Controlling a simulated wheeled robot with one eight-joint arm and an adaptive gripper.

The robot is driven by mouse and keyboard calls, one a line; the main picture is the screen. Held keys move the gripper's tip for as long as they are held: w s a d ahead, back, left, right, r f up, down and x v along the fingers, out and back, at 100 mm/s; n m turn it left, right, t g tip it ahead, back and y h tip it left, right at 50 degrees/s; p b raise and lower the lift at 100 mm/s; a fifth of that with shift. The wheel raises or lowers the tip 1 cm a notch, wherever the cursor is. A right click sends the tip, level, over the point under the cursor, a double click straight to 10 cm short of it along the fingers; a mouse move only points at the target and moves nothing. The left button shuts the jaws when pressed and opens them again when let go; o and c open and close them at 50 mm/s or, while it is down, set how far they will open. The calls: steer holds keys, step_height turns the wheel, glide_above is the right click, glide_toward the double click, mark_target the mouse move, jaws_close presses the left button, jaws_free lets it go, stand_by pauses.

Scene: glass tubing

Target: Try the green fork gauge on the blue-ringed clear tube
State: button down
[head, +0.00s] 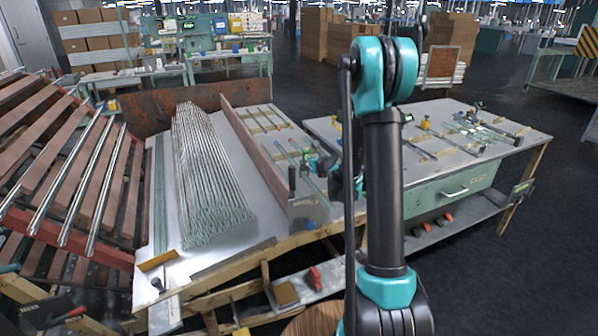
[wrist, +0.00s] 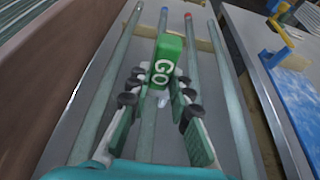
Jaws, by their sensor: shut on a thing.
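The green gauge marked "GO" (wrist: 166,62) is between the fingers of my gripper (wrist: 161,84) in the wrist view, and the gripper is shut on it. A pale tip shows below its green block. The blue-ringed clear tube (wrist: 148,118) runs lengthwise under the gripper, with its blue ring at the far end. The gauge covers part of this tube from above. I cannot tell whether the fork touches or straddles the tube. In the head view my arm hides most of the gripper, and the gauge cannot be made out.
A red-ringed tube (wrist: 190,40) lies just right, with another clear tube (wrist: 230,90) beyond it and one (wrist: 105,85) to the left. A brown board (wrist: 65,60) rises at the left. The bench (head: 440,140) at the right holds tools. A tube stack (head: 205,180) stands left.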

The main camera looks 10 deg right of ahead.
steer(key=shift+r, duration=2.9)
